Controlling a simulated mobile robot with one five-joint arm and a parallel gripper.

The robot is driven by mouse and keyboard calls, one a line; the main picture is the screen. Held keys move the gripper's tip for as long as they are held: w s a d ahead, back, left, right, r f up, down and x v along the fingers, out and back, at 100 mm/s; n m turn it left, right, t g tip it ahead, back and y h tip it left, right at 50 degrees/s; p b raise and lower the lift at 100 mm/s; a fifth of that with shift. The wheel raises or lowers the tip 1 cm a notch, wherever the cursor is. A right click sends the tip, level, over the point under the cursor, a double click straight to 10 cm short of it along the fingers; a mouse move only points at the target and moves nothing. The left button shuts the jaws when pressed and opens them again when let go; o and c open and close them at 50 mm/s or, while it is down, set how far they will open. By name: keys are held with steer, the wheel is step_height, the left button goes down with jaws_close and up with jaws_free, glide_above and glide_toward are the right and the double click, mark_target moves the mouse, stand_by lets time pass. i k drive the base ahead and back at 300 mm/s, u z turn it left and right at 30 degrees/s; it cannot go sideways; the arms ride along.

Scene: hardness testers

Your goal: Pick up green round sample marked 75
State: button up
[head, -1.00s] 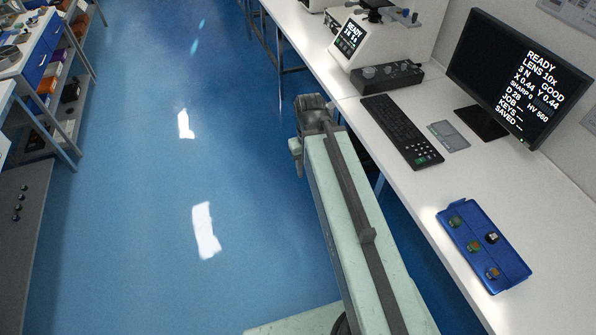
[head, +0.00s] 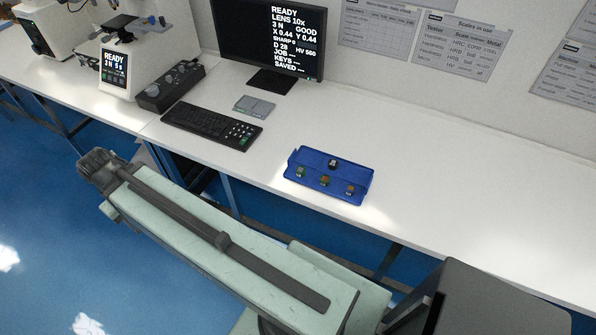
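A blue sample tray (head: 313,159) lies on the white bench, right of the keyboard. It holds several small samples. A greenish one (head: 300,172) sits at its left end, with two brownish ones (head: 325,181) (head: 350,189) in line to its right. A dark one with a pale mark (head: 332,164) sits behind them. The numbers on the samples are too small to read, so I cannot tell which is marked 75. My gripper (head: 97,168) is at the far left end of my arm, in front of the bench and well apart from the tray. Its fingers cannot be made out.
A keyboard (head: 211,125), a grey pad (head: 254,106), a monitor (head: 268,40), a dark control box (head: 170,88) and a tester (head: 150,60) stand left and behind. The white bench (head: 460,190) is clear right of the tray. Charts (head: 462,45) hang on the wall.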

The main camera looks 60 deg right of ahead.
mark_target(300, 170)
steer(key=z, duration=1.4)
steer(key=k, duration=1.35)
steer(key=u, duration=1.35)
steer(key=i, duration=1.9)
